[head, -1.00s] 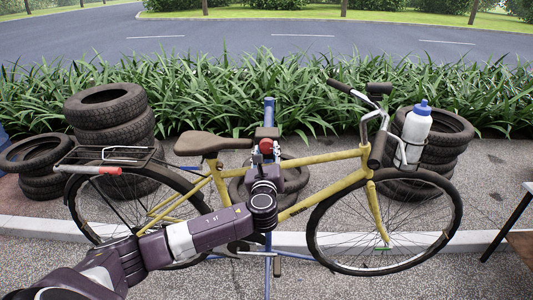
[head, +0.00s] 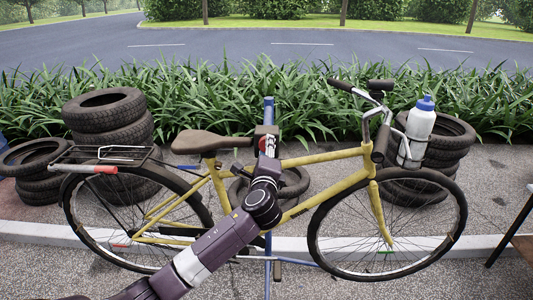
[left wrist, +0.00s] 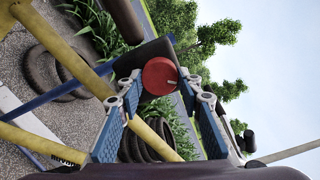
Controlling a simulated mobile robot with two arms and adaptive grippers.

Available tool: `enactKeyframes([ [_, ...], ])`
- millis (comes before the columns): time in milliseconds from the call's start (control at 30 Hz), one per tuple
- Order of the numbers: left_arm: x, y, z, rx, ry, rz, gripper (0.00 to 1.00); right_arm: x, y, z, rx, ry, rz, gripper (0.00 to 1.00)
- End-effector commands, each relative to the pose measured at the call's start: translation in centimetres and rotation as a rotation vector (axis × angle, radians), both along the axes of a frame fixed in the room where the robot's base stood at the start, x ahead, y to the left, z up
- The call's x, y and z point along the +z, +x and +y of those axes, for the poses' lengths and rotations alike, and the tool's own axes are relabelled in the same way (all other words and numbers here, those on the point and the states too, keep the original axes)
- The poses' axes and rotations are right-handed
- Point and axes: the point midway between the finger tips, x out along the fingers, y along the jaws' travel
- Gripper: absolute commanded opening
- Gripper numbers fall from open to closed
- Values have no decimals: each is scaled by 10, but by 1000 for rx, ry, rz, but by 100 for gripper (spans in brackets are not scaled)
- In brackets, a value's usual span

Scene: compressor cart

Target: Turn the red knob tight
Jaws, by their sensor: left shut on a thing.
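The red knob (left wrist: 160,76) is a round disc on the dark clamp head (left wrist: 150,52) of the blue repair stand (head: 268,112). In the left wrist view it sits between the two fingertips of my left gripper (left wrist: 160,80), which is shut on it. In the head view my left gripper (head: 268,148) reaches up to the clamp from below, and only a little red shows, the rest of the knob hidden behind the fingers. The yellow bicycle (head: 334,156) hangs on the stand. My right gripper is in neither view.
The brown saddle (head: 207,142) is close on the left of the clamp. The yellow top tube runs right from it. A white bottle (head: 418,132) sits by the handlebar. Stacked tyres (head: 107,114) stand behind at left, and a table edge (head: 514,235) is at far right.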

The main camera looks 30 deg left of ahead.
Motion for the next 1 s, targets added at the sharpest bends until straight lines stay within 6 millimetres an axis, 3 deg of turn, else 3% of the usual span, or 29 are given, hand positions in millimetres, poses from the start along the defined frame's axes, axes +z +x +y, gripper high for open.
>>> enactKeyframes([
  [500, -2, 0, 0, 1, -381, -232, 9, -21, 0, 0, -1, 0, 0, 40],
  [1000, -1, 0, 1, 1, -533, -325, 9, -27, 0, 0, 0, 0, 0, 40],
])
